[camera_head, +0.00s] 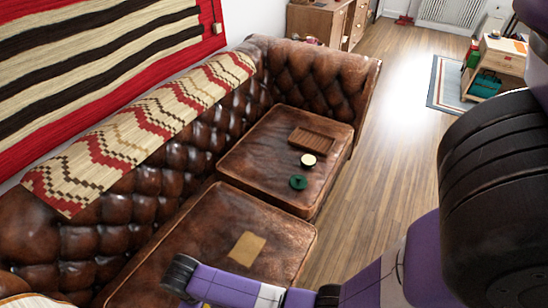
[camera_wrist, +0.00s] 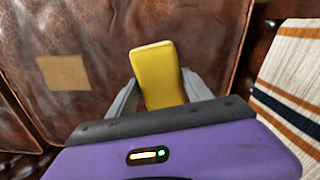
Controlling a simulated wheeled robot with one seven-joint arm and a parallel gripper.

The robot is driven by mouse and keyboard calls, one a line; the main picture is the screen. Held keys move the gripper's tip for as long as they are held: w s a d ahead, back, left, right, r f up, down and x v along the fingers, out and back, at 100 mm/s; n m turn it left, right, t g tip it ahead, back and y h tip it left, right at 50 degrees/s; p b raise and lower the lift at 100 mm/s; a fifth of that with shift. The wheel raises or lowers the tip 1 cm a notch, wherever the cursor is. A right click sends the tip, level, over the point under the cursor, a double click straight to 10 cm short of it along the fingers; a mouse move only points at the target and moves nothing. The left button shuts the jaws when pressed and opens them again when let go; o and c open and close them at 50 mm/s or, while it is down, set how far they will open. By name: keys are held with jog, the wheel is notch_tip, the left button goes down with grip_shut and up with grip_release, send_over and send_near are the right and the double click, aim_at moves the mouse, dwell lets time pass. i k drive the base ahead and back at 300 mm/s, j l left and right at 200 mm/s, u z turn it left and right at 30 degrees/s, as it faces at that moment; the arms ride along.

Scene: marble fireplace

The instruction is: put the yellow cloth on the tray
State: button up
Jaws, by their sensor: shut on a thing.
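My gripper (camera_wrist: 158,79) is shut on a bright yellow folded, block-like piece (camera_wrist: 156,66), which I take to be the yellow cloth. It sticks out beyond the fingers, over the brown leather sofa seat. Whether it touches the leather I cannot tell. In the head view the gripper is mostly hidden at the bottom edge, below my purple wrist. The tray (camera_head: 312,142), brown, wooden and slatted, lies on the farther seat cushion, well away from the gripper.
A flat tan square (camera_head: 246,248) lies on the near cushion (camera_head: 190,225); it also shows in the wrist view (camera_wrist: 63,72). A cream round item (camera_head: 308,160) and a dark green one (camera_head: 298,182) lie near the tray. A striped cloth (camera_wrist: 292,85) is at right in the wrist view.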

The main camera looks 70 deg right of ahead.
aim_at(316, 143)
jog(key=k+l, duration=0.1)
jog(key=l, duration=1.2)
jog(key=k+l, duration=0.15)
jog(key=l, duration=1.15)
jog(key=k+l+u, duration=0.1)
jog(key=l, duration=0.6)
jog(key=k+l, duration=0.15)
jog(key=l, duration=0.5)
